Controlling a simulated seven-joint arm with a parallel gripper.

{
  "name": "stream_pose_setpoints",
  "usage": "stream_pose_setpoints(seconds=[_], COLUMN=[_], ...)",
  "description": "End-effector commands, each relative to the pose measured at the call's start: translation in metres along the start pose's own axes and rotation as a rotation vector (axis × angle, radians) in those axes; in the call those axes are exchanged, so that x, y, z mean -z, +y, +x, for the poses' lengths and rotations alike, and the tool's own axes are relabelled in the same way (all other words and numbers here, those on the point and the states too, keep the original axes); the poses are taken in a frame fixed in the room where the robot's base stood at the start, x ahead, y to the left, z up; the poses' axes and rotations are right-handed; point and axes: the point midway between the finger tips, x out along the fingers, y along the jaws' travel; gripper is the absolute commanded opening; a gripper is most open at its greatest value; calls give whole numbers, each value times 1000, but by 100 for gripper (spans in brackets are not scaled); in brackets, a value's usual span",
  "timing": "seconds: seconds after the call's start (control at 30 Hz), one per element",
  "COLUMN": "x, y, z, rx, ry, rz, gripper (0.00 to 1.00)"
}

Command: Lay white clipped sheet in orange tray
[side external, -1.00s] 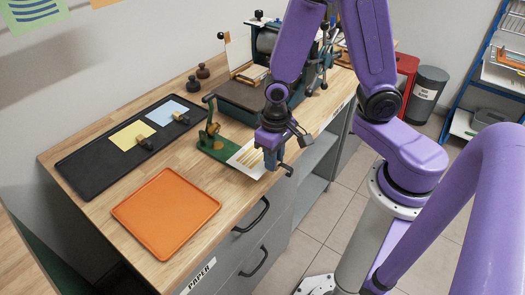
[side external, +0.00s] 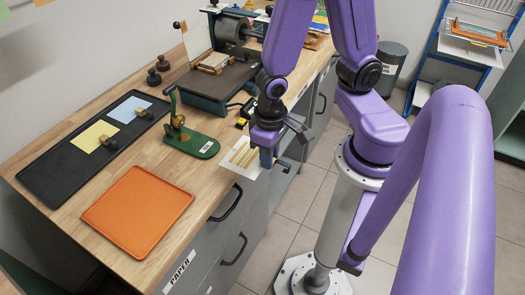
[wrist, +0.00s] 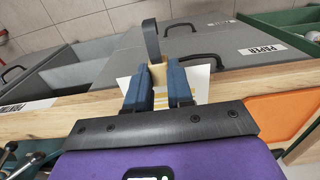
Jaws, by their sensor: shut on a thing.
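The white sheet (side external: 243,158) with yellow stripes is by the front edge of the bench, right of the green stand's base in the side view. My gripper (side external: 270,160) is shut at the sheet's right end, its far finger partly hidden. In the wrist view, my gripper (wrist: 159,84) has its blue fingers closed on a tan clip block (wrist: 157,74) with a dark loop, and the sheet (wrist: 202,82) shows behind them. The orange tray (side external: 138,210) lies empty on the bench, left of and nearer than the sheet; its edge shows in the wrist view (wrist: 268,118).
The green stand (side external: 193,144) with its raised lever is between tray and press. A black tray (side external: 70,165) holds yellow and blue clipped sheets. A roller press (side external: 225,80) and two dark knobbed weights (side external: 154,76) are farther back. Bare wood surrounds the orange tray.

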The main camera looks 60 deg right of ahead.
Motion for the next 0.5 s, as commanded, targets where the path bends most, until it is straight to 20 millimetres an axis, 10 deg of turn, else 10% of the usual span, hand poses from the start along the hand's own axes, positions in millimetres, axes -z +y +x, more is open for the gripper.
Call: stream_pose_setpoints(seconds=[0.23, 0.5], x=[6, 61], y=[-12, -74], z=[-1, -11], rx=[1, 3], ry=[1, 2], rz=[0, 0], gripper=[0, 0])
